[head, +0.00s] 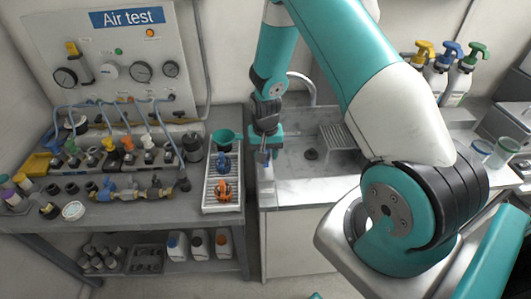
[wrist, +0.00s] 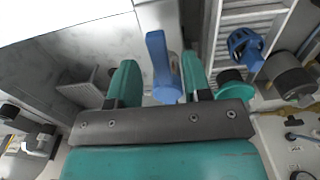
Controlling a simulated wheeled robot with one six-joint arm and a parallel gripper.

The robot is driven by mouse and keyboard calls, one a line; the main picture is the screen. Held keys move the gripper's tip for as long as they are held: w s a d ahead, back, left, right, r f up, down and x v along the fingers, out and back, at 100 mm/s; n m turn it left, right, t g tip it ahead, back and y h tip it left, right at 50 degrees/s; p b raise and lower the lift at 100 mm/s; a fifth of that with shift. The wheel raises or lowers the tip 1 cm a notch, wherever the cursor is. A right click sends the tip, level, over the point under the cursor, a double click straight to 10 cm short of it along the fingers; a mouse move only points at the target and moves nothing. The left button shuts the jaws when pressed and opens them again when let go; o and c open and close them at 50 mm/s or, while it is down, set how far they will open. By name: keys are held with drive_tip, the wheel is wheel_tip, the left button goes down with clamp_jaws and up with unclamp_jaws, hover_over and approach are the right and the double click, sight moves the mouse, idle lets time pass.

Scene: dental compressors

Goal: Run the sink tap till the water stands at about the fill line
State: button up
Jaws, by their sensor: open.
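The sink (head: 335,184) is a grey basin right of the bench, with a dark round drain (head: 311,154) visible on its floor. No standing water or fill line can be made out. The tap's curved spout (head: 307,79) rises at the back, partly behind my arm. My gripper (head: 264,152) points down at the sink's left edge. In the wrist view my gripper (wrist: 158,78) is open, its teal fingers on either side of a blue lever-like piece (wrist: 158,58). I cannot tell whether they touch it. The same blue piece (head: 262,158) shows small under my gripper in the head view.
A ribbed drainer (head: 339,137) stands in the sink. A white rack (head: 222,205) with blue and orange valve parts lies left of it. Spray bottles (head: 459,84) and clear beakers (head: 500,152) stand at the right. The "Air test" panel (head: 110,60) is at the back left.

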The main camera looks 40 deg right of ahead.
drive_tip(key=shift+f, duration=0.7)
clamp_jaws()
